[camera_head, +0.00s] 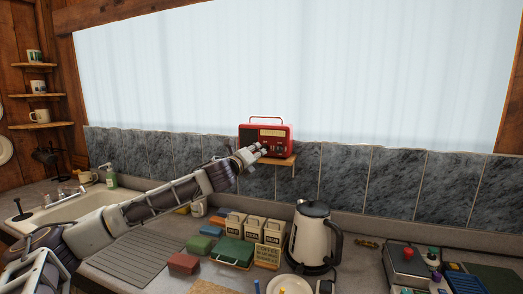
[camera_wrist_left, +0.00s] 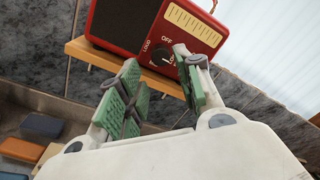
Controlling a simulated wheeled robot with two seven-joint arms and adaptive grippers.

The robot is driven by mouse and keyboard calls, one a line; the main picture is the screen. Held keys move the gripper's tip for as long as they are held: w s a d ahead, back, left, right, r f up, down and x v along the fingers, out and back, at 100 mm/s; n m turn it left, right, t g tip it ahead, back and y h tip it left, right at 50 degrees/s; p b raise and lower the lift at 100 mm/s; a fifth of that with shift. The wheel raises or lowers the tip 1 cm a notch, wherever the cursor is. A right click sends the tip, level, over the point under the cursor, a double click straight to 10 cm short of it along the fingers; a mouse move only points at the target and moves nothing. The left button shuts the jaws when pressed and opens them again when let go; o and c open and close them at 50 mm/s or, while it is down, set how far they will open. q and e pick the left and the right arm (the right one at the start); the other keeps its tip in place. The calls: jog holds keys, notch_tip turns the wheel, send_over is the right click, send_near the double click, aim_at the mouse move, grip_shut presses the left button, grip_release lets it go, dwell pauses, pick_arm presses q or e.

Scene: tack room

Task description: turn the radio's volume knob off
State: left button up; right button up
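The red radio (camera_head: 266,134) stands on a small wooden shelf (camera_head: 284,161) on the tiled wall. In the left wrist view the radio (camera_wrist_left: 190,42) shows its speaker, its pale dial and a dark volume knob (camera_wrist_left: 161,57) near the letters OFF and LOUD. My left gripper (camera_head: 262,148) reaches up to the radio's front. In the left wrist view its green-padded fingers (camera_wrist_left: 160,85) are apart, with nothing between them, just below the knob. One fingertip overlaps the edge of the radio's front. I cannot tell whether it touches. My right gripper is not in view.
Below, the counter holds a kettle (camera_head: 311,236), several canisters (camera_head: 251,228), a green box (camera_head: 232,253) and coloured blocks. A sink (camera_head: 62,207) is at left. A control panel (camera_head: 412,264) is at right. A pale curtain hangs behind the radio.

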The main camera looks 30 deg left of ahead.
pick_arm(q)
jog(key=w+p, duration=0.1)
jog(key=w, duration=0.5)
jog(key=shift+w+a, duration=0.2)
jog(key=shift+a, duration=0.25)
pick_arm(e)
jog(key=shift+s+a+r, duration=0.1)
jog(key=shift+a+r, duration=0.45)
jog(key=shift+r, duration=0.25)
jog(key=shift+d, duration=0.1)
pick_arm(q)
jog(key=shift+c, duration=0.4)
grip_shut()
